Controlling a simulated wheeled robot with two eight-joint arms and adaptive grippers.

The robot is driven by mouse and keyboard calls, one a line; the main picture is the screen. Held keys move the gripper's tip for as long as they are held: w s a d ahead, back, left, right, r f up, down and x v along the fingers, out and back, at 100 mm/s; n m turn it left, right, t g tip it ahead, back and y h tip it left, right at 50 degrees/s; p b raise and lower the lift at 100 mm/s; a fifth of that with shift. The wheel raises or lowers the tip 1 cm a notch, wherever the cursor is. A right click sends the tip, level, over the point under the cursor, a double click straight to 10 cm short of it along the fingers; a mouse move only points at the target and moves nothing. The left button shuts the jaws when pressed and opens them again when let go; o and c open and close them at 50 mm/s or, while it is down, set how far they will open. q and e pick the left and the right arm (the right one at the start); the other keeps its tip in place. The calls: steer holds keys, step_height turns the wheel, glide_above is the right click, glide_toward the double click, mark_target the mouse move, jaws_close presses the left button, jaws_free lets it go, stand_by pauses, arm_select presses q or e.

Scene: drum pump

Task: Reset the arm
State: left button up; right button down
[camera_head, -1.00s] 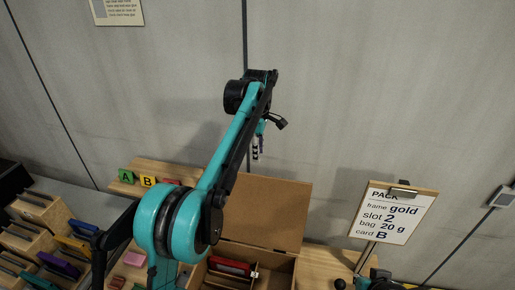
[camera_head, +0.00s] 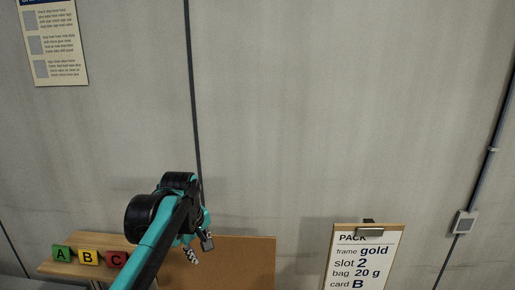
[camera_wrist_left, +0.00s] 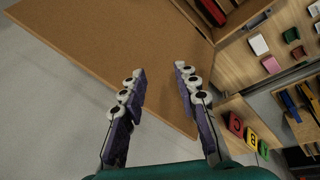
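My left arm reaches up from the bottom of the head view, and its gripper (camera_head: 198,250) hangs in front of the grey wall, near the brown upright lid (camera_head: 240,262). In the left wrist view the two fingers (camera_wrist_left: 158,95) stand apart with nothing between them, so the gripper is open and empty. The lid (camera_wrist_left: 85,50) fills much of that view beyond the fingers. My right gripper is not in view.
Green A (camera_head: 61,253), yellow B (camera_head: 89,257) and red C (camera_head: 116,259) blocks stand on a wooden ledge. A pack sign (camera_head: 350,270) stands at right. The wrist view shows the open box (camera_wrist_left: 238,18) and small coloured blocks (camera_wrist_left: 271,64).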

arm_select(q)
steer(key=s+f+m+t+b, duration=0.1)
steer(key=s+f+m+b, duration=0.4)
steer(key=s+f, duration=0.5)
steer(key=s+a+f+m+t+b, duration=0.1)
steer(key=s+f+m+b, duration=0.4)
steer(key=s+f, duration=0.5)
step_height(320, 180, down, 5)
steer(key=shift+a+f+t, duration=0.1)
steer(key=shift+a+t, duration=0.2)
steer(key=shift+t, duration=0.5)
